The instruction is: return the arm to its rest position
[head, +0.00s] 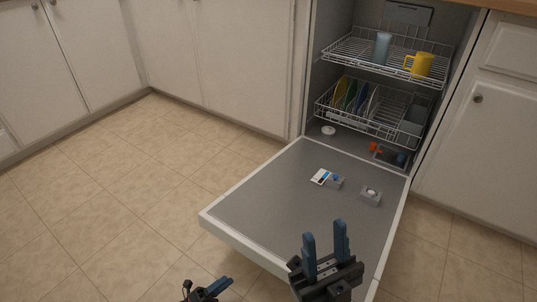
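My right gripper (325,232) is in the lower middle of the head view, in front of the lowered door. Its two blue fingers point up in the picture and stand apart, with nothing between them. My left gripper (222,285) is at the bottom edge, left of the right one, over the tiled floor. Only its front part shows, from the side, so its finger gap cannot be made out. No object shows in it. Most of both arms is out of view.
An open dishwasher door (270,195) lies flat ahead, close to my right gripper. Its upper rack (350,50) bears a blue cup (382,47) and a yellow mug (421,64). Plates (350,95) stand in the lower rack (325,107). White cabinets (235,60) line the back; the left floor is clear.

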